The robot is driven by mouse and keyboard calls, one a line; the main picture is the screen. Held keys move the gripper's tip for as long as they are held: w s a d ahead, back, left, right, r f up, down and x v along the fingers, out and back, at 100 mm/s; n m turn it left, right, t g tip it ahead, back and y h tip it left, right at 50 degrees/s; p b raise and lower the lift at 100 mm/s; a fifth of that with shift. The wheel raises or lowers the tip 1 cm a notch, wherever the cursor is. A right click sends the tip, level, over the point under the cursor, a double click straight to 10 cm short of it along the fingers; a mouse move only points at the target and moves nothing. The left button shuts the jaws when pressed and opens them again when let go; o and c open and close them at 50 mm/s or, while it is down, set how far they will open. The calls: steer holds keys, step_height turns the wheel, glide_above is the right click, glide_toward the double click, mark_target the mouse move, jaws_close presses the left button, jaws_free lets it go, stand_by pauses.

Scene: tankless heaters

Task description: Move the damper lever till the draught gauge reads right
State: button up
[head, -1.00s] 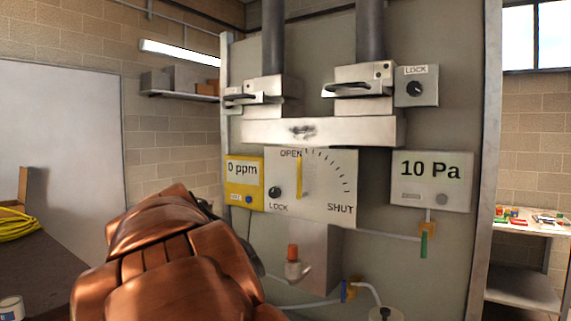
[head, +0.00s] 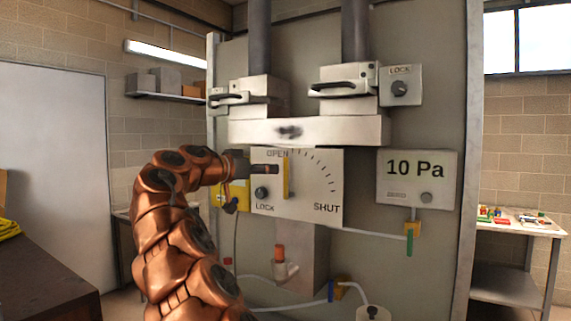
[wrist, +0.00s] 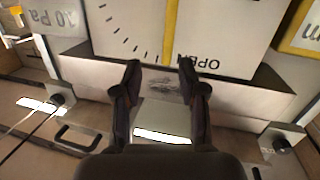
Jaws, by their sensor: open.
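The yellow damper lever (head: 285,180) stands upright on the white dial plate (head: 325,190), under OPEN; SHUT is at the lower right of the scale. In the wrist view, which is upside down, the lever (wrist: 171,30) is beyond the fingertips. The draught gauge (head: 417,168) reads 10 Pa; part of it shows in the wrist view (wrist: 55,18). My gripper (head: 268,169) is at the lever's upper part in the head view. In the wrist view my gripper (wrist: 160,68) is open and empty; its fingers look apart from the lever.
A LOCK knob (head: 261,193) sits on the dial plate left of the lever. A white duct box (head: 350,130) juts out just above the plate. A yellow meter (head: 238,190) is partly hidden by my arm. Hoses and an orange-capped valve (head: 279,254) are below.

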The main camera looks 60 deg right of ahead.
mark_target(284, 161)
steer(key=shift+m+h, duration=0.5)
steer(key=shift+m, duration=0.1)
steer(key=d+p, duration=0.1)
steer(key=d, duration=0.1)
steer(key=d+r, duration=0.1)
steer(key=d, duration=0.2)
steer(key=d+p, duration=0.1)
steer(key=d, duration=0.2)
steer(key=shift+r+p, duration=0.35)
steer(key=shift+s+d+f, duration=0.1)
steer(key=shift+s+d, duration=0.05)
steer(key=shift+d, duration=0.7)
steer(key=shift+c, duration=0.3)
jaws_close()
